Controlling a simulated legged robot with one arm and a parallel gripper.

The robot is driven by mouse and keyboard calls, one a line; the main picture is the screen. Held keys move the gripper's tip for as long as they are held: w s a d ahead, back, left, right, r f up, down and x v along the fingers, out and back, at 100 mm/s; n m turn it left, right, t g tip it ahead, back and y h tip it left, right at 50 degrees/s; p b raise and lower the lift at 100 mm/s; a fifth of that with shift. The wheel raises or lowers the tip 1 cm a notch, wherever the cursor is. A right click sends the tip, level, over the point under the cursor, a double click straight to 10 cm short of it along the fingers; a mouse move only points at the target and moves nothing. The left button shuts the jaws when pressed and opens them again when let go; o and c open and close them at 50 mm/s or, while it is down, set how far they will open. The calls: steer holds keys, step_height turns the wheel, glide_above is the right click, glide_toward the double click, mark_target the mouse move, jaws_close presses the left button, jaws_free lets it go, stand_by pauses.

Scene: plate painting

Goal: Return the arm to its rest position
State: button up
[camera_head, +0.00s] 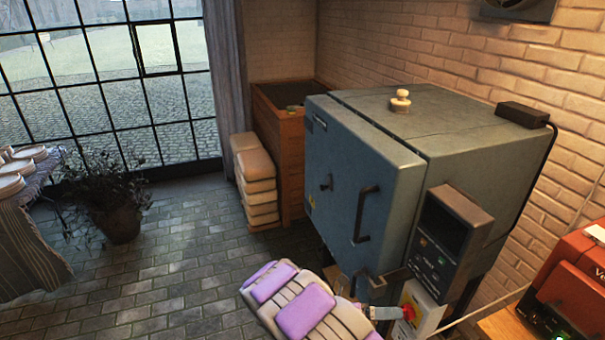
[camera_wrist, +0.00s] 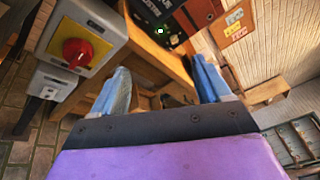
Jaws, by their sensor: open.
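My arm (camera_head: 306,308), white with purple pads, reaches out from the bottom middle of the head view toward the front of a blue-grey kiln (camera_head: 360,190). My gripper (camera_wrist: 163,85) is open in the wrist view, its two blue fingers wide apart with nothing held between them. In the head view the gripper (camera_head: 378,312) shows small, beside a switch box (camera_head: 424,310) with a red knob. The switch box (camera_wrist: 88,28) also shows in the wrist view, left of the fingers; its knob (camera_wrist: 78,52) is apart from them. The kiln door is shut.
A control panel (camera_head: 448,240) hangs on the kiln's front right. A red machine (camera_head: 572,285) stands on a wooden table at right. Stacked bags (camera_head: 256,180), a potted plant (camera_head: 118,215) and a table with plates (camera_head: 30,235) stand farther back. The brick floor (camera_head: 180,280) at left is clear.

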steer(key=s+d+r+m+g+y, duration=0.3)
steer(key=s+r+m+y, duration=0.1)
steer(key=s+r+m, duration=0.35)
steer(key=s+d+r+m+g+y, duration=0.2)
steer(key=s+r+m+g+y, duration=0.15)
steer(key=s+r+m, duration=0.45)
steer(key=s+a+r+m+t+y, duration=0.2)
steer(key=s+a+m+t+y, duration=0.2)
steer(key=s+a+m+y, duration=0.6)
steer(key=s+a+m, duration=0.2)
steer(key=s+m, duration=0.2)
steer(key=s, duration=0.2)
steer(key=shift+s+a+r+t, duration=0.25)
steer(key=shift+a+r+t, duration=0.05)
steer(key=shift+a+t, duration=0.05)
steer(key=shift+m, duration=0.25)
steer(key=shift+c, duration=0.4)
